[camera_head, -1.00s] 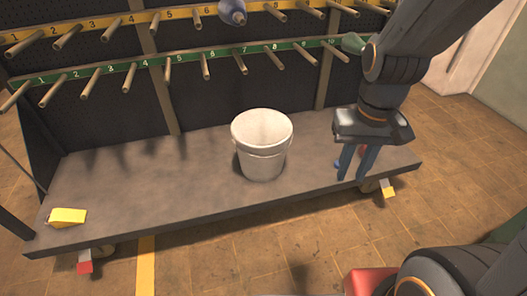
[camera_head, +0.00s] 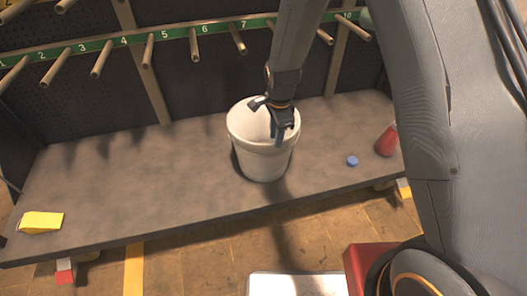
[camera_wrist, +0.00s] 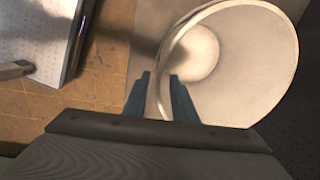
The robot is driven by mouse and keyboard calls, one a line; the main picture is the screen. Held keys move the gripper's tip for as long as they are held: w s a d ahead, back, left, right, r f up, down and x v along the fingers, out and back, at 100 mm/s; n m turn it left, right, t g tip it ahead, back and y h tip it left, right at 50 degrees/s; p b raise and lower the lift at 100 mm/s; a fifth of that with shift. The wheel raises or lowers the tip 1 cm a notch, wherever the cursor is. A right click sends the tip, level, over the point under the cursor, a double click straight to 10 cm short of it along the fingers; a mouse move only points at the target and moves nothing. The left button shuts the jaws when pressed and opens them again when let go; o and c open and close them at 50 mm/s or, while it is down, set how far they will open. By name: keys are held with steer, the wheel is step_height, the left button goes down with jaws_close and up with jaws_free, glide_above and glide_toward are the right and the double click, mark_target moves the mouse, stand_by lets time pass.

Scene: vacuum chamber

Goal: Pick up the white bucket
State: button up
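The white bucket (camera_head: 255,155) stands upright on the grey shelf of the cart, near its middle. My gripper (camera_head: 279,135) is over the bucket's right front rim, pointing down. In the wrist view, the bucket (camera_wrist: 255,60) fills the upper right and I look down into its empty-looking inside. The two blue fingers of my gripper (camera_wrist: 160,85) are apart, with the rim running between them: one finger on the outer side, one on the inner side. A gap shows between the fingers. I cannot tell whether either finger touches the wall.
A red flask-like object (camera_head: 386,141) and a small blue object (camera_head: 352,161) are on the shelf to the right. A yellow block (camera_head: 41,222) lies at the far left. Pegs on a green numbered rail (camera_head: 115,43) jut out above.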

mark_target(273, 161)
steer(key=f, duration=0.1)
steer(key=w+f+b, duration=0.1)
steer(key=f+b, duration=0.1)
steer(key=shift+w+a+f, duration=0.25)
steer(key=shift+f, duration=0.05)
steer(key=shift+w+f+b, duration=0.25)
steer(key=shift+f+b, duration=0.55)
steer(key=shift+b, duration=0.1)
steer(key=shift+d+f+b, duration=0.1)
steer(key=shift+f+b, duration=0.2)
steer(key=shift+f, duration=3.65)
jaws_close()
